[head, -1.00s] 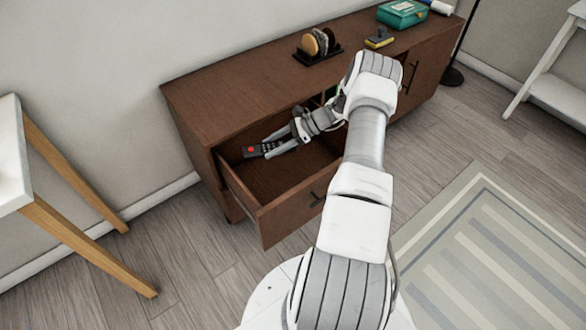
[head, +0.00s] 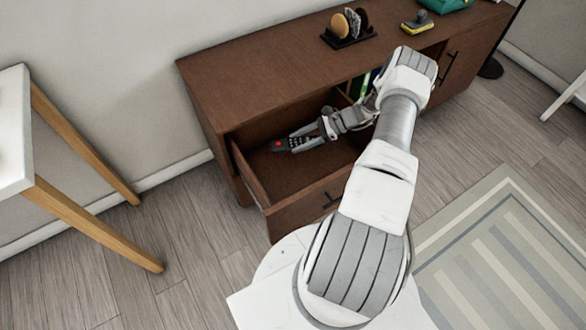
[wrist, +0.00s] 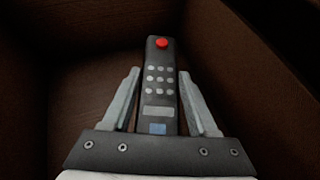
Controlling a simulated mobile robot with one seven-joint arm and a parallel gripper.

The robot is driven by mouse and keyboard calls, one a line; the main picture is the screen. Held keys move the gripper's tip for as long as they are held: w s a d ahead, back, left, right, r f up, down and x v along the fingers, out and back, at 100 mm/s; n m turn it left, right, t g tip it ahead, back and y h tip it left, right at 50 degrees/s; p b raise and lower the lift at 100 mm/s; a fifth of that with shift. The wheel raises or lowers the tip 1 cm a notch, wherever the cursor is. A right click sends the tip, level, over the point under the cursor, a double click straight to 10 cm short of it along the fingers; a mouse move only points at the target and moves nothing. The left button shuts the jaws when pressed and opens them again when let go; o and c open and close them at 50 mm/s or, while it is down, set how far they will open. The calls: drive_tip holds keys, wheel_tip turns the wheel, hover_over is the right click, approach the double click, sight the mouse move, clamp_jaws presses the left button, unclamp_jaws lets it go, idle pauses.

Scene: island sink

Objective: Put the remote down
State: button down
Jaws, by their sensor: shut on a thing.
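The remote (head: 283,145) is dark grey with a red button. In the wrist view the remote (wrist: 158,80) lies lengthwise between the two fingers, its red end pointing away from the palm. My gripper (head: 307,136) is shut on it, inside the open drawer (head: 253,178) of the brown cabinet. The wrist view shows my gripper (wrist: 160,90) with a finger on each side of the remote. The drawer's dark floor and walls surround it. I cannot tell whether the remote touches the drawer floor.
The cabinet top (head: 265,80) holds a dark rack (head: 348,38) with round items and a yellow-grey object (head: 417,24). A white table (head: 15,140) with wooden legs stands at the left. A striped rug (head: 500,250) lies on the floor at the right.

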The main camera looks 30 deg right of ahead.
hover_over(288, 177)
drive_tip(key=f, duration=0.4)
drive_tip(key=shift+w+f+b, duration=0.2)
drive_tip(key=shift+f+b, duration=0.05)
drive_tip(key=shift+b, duration=0.1)
drive_tip(key=shift+f, duration=0.2)
drive_tip(key=shift+f+b, duration=0.85)
drive_tip(key=shift+f, duration=1)
drive_tip(key=shift+f, duration=0.2)
drive_tip(key=shift+c, duration=0.9)
unclamp_jaws()
drive_tip(key=shift+r, duration=0.1)
drive_tip(key=shift+r, duration=0.1)
